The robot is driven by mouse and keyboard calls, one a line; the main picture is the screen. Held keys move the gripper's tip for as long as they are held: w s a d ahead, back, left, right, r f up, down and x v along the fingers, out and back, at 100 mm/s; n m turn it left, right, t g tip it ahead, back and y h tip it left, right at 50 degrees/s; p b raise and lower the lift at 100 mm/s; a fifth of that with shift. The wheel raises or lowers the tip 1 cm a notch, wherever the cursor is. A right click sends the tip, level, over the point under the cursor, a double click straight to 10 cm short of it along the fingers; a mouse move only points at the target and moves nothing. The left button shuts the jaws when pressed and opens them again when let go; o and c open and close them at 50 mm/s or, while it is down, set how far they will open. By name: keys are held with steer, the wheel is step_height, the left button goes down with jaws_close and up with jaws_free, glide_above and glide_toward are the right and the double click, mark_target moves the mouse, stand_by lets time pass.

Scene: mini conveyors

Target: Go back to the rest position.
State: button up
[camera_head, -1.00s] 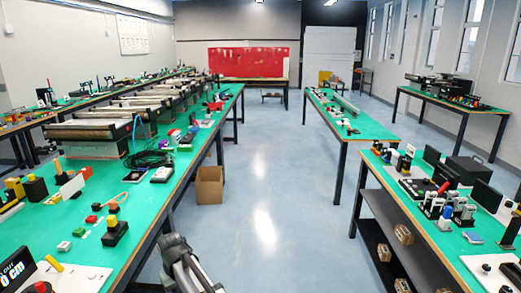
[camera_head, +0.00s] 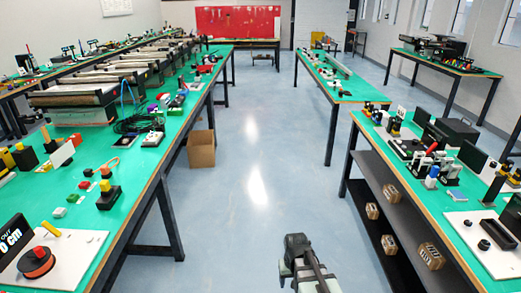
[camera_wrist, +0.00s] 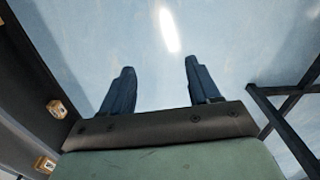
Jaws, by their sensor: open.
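My gripper (camera_wrist: 158,88) shows in the wrist view with its two dark fingers spread apart. It is open and nothing is between the fingers; only the pale blue floor (camera_wrist: 230,50) lies beyond them. In the head view part of my arm (camera_head: 303,265) shows at the bottom, a little right of the middle, over the aisle between the tables. The fingers cannot be made out in the head view.
A long green table (camera_head: 150,185) with conveyors and small parts stands on the left. Another green table (camera_head: 415,195) with a lower shelf stands on the right. A cardboard box (camera_head: 201,149) sits on the floor by the left table. The aisle between is clear.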

steer(key=s+d+f+m, duration=0.1)
steer(key=s+d+f, duration=0.1)
steer(key=s+d, duration=0.3)
steer(key=s+f+g, duration=0.3)
steer(key=s+f, duration=0.7)
steer(key=s, duration=0.4)
steer(key=s+d+f+g, duration=0.1)
steer(key=s+f+g, duration=0.2)
steer(key=s+f, duration=0.7)
steer(key=s, duration=0.4)
steer(key=shift+s+g, duration=0.2)
steer(key=shift+g, duration=0.2)
